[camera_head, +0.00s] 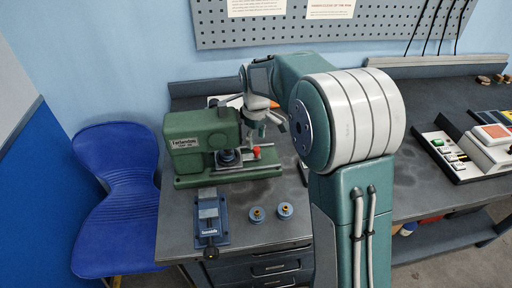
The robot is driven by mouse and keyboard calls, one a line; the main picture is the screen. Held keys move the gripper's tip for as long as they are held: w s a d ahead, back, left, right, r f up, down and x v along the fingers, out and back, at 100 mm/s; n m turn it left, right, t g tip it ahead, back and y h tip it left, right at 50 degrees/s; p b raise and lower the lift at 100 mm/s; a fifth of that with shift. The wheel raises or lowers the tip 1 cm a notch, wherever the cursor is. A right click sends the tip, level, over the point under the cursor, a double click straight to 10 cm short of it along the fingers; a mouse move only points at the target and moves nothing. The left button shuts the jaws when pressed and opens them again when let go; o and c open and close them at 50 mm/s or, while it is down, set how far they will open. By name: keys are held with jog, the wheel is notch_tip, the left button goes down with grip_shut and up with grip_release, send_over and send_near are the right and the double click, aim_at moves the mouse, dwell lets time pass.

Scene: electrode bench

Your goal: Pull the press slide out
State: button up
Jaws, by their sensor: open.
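The green press (200,140) stands on the dark bench, with its base (200,181) running left to right under it. A dark round part (228,157) sits in the press opening. A small red knob (256,151) shows at its right end; this looks like the slide's handle, but the slide's own outline is too small to make out. My gripper (265,132) hangs just above and to the right of the red knob, pointing down. It is open and appears apart from the knob. My arm hides the bench behind and to the right of it.
A blue vise (210,222) lies in front of the press. A blue chair (117,190) stands left of the bench. A pegboard (300,28) hangs behind.

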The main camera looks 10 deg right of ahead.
aim_at(256, 148)
notch_tip(256, 148, down, 4)
jog(key=shift+f, duration=0.1)
grip_shut()
jog(key=d, duration=1)
jog(key=shift+d, duration=0.3)
jog(key=shift+a, duration=0.2)
